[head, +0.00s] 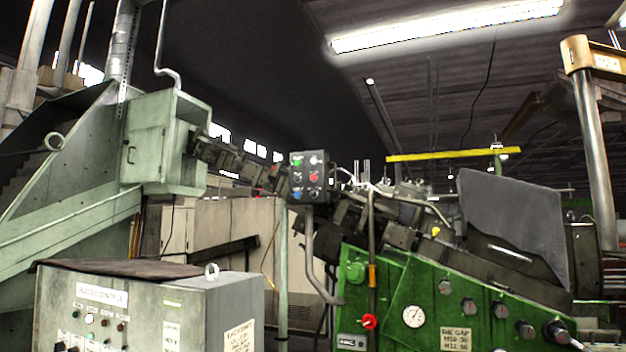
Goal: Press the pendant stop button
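The pendant (305,187) is a dark box on a bent grey conduit, near the middle of the head view, facing me. It carries several small buttons: a green one at upper left, a red button (314,177) at right of its middle, and a blue one at lower left. The labels beside them are too small to read. My gripper is not in view, and nothing covers the pendant's face.
A grey-green control cabinet (215,300) with a lifting ring stands at front left. The green machine (405,275) with a gauge, knobs and a red knob (369,321) fills the lower right. A pale green chute frame (70,210) stands at left.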

